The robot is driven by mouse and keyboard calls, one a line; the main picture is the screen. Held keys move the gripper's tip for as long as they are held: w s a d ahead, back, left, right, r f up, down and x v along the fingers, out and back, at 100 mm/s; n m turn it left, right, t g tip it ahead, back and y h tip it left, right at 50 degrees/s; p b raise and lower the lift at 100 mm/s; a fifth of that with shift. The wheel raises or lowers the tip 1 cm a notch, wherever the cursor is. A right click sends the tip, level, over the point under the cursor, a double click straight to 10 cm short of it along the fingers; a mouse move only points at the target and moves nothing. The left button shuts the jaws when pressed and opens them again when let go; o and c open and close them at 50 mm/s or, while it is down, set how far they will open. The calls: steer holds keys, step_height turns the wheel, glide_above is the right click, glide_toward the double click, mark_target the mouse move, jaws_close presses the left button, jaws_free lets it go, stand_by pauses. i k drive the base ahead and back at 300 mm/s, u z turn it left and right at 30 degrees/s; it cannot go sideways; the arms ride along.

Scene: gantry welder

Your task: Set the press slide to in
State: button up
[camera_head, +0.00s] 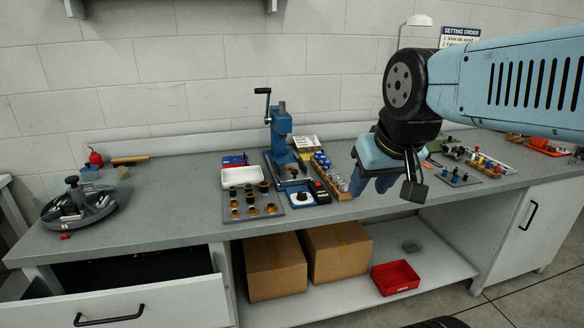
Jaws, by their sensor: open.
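The blue press (280,136) stands upright near the middle of the worktop, with a black crank handle at its top left. The area at the press's foot is small in view, and I cannot tell whether its slide is in or out. My gripper (388,188) hangs over the front of the worktop, to the right of the press and apart from it. It points down, is open and holds nothing that I can see.
A grey board of dark and brass pieces (251,201) lies left of the press's front. A wooden rack of small bottles (330,177) stands between press and gripper. A round grey tray (79,205) sits far left. An open drawer (130,302) juts out below.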

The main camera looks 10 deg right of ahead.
mark_target(287, 174)
steer(key=i, duration=0.9)
steer(key=u, duration=0.05)
